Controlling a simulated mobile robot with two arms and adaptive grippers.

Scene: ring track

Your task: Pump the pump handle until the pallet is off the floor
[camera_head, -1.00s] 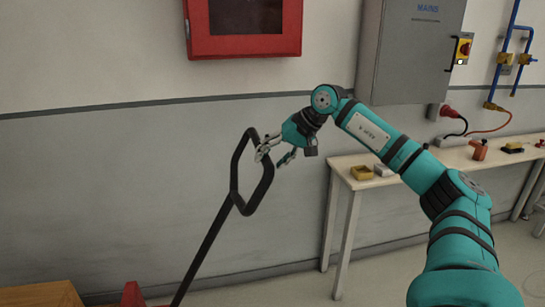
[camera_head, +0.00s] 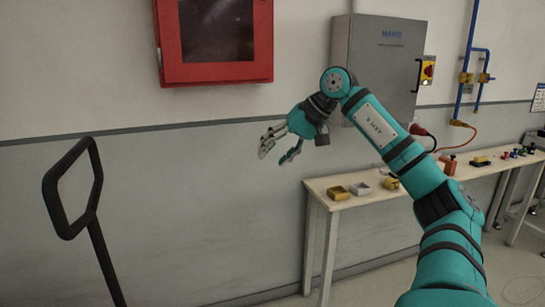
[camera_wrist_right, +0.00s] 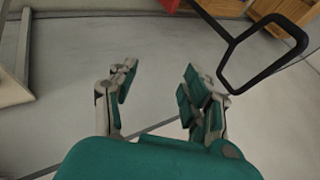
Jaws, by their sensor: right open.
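The black pump handle (camera_head: 47,194) is a looped grip on a long shaft at the left of the head view. Its shaft leans and runs out of the bottom of the picture. My right gripper (camera_head: 275,155) is open and empty, in the air to the right of the handle with a clear gap between them. In the right wrist view the open fingers (camera_wrist_right: 157,90) have nothing between them, and the handle loop (camera_wrist_right: 262,75) shows beyond them at the upper right. The pallet cannot be made out for certain. My left gripper is not in view.
A bench (camera_head: 318,201) with small boxes stands against the wall at the right. A grey mains cabinet (camera_head: 378,62) and a red wall box (camera_head: 163,45) hang above. Wooden items (camera_wrist_right: 290,10) stand at the wrist view's upper right. Floor around the gripper looks clear.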

